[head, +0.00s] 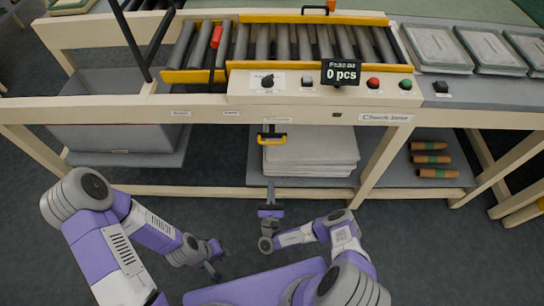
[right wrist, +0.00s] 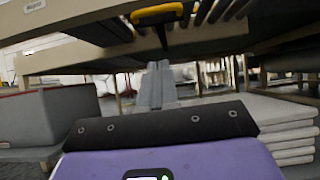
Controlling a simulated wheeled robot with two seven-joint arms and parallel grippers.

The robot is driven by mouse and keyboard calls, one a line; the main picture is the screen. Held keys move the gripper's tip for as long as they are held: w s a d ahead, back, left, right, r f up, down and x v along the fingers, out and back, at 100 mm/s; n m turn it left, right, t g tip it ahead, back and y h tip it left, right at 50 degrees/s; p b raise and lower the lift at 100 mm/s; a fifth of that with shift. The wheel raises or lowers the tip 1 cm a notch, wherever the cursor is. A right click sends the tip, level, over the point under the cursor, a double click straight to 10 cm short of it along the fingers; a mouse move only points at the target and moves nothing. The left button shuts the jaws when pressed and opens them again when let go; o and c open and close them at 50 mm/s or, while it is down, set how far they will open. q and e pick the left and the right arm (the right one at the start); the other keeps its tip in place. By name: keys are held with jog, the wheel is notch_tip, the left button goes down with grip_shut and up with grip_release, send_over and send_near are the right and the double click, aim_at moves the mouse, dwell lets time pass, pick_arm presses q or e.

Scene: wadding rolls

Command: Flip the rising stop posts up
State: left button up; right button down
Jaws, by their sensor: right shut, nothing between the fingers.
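A red-capped piece (head: 216,38) stands at the left part of the roller conveyor (head: 290,42), on a dark stem; I cannot tell whether it is a stop post. A small orange piece (head: 331,5) shows at the conveyor's far edge. A yellow handle (head: 271,138) on a dark bracket hangs below the bench front; it also shows at the top of the right wrist view (right wrist: 157,13). My right gripper (head: 269,190) is shut and empty, below and in front of the handle, apart from it. My left gripper (head: 212,268) is low over the floor at left, its fingers unclear.
The bench front (head: 200,115) carries buttons and a counter display (head: 341,72). Stacked grey sheets (head: 310,155) and several brown rolls (head: 432,159) lie on the lower shelf. A grey bin (head: 110,138) stands at left. Grey trays (head: 436,48) are at right.

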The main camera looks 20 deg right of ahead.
jog(key=shift+r, duration=0.1)
pick_arm(q)
jog(key=shift+f+b, duration=0.7)
jog(key=shift+b, duration=0.05)
pick_arm(e)
jog(key=s+r+x, duration=0.1)
jog(key=r+x, duration=0.1)
jog(key=x, duration=1)
jog(key=shift+a+r, duration=0.3)
jog(key=shift+r, duration=0.05)
pick_arm(q)
jog(key=shift+r, duration=0.1)
pick_arm(e)
jog(key=shift+w+r, duration=0.1)
